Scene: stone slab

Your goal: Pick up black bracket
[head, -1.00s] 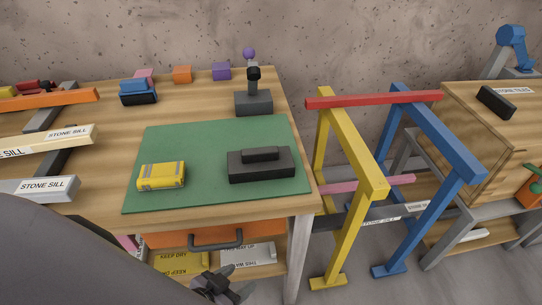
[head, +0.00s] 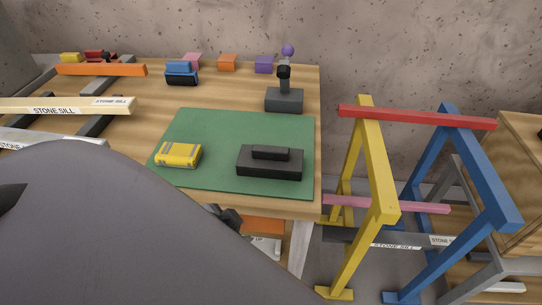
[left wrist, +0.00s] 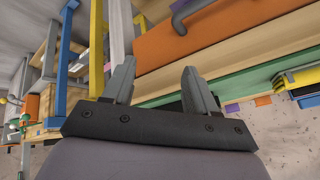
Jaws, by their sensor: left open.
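The black bracket (head: 269,165) is a dark block with a smaller raised bar on top. It lies on the right part of the green mat (head: 215,125) on the wooden table. My left gripper (head: 228,216) shows in the head view at the table's front edge, below and left of the bracket, partly hidden by my grey arm. In the left wrist view, its two fingers (left wrist: 157,82) stand apart, with the orange drawer and green mat edge beyond them. It is clear of the bracket. My right gripper is not in view.
A yellow brick-like block (head: 178,155) lies on the mat left of the bracket. A dark stand (head: 284,100) is behind it. Stone sills (head: 60,108) lie at left. An orange drawer (head: 262,226) is under the tabletop. A yellow and blue trestle frame (head: 378,170) stands at right.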

